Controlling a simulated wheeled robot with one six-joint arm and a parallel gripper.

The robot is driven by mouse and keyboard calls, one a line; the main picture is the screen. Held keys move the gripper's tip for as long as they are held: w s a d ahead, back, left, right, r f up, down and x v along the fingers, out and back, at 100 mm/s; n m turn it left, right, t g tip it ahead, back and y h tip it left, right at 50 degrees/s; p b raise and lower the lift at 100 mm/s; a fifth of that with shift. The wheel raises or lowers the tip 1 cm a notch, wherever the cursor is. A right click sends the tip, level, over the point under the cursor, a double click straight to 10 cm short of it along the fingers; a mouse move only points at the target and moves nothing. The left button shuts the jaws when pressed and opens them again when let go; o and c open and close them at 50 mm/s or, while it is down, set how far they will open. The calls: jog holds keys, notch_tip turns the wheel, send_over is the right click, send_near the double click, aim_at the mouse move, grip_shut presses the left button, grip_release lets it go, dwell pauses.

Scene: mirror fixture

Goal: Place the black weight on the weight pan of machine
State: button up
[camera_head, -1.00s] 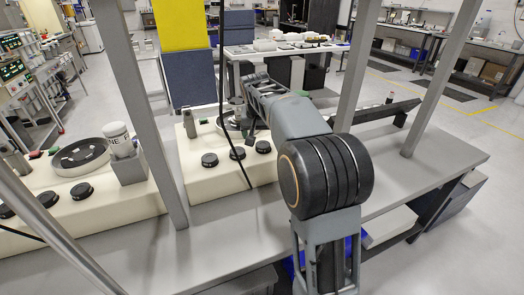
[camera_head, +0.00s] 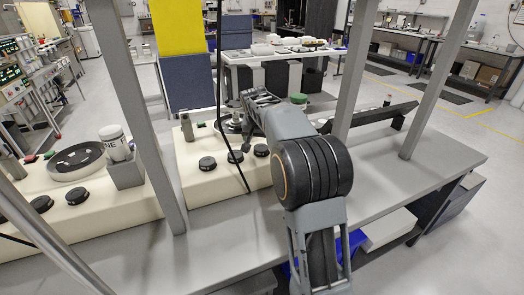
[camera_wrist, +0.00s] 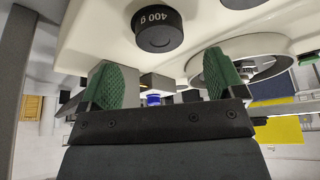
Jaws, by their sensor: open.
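In the wrist view, a black round weight (camera_wrist: 158,27) marked 400 g sits on the cream machine body (camera_wrist: 100,28), just beyond my fingers. My gripper (camera_wrist: 162,78) is open, with green pads apart and nothing between them. A round metallic pan (camera_wrist: 268,62) shows behind the right finger. In the head view, the cream machine (camera_head: 190,182) stands behind the left post, with black round pieces (camera_head: 207,163) along its front. Its pan (camera_head: 230,127) is partly hidden by my arm. My gripper at the arm's far end is hard to make out there.
A second cream machine (camera_head: 120,208) with a round pan (camera_head: 75,160) and a white jar (camera_head: 115,142) stands left. Grey upright posts (camera_head: 137,110) (camera_head: 350,75) flank my arm. A black rail (camera_head: 375,116) lies right; the grey bench (camera_head: 400,165) before it is clear.

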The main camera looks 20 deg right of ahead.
aim_at(261, 147)
jog(key=x, duration=0.5)
jog(key=shift+a, duration=0.1)
jog(key=shift+c, duration=0.2)
jog(key=c, duration=1.2)
jog(key=shift+c, duration=0.6)
jog(key=shift+r, duration=0.2)
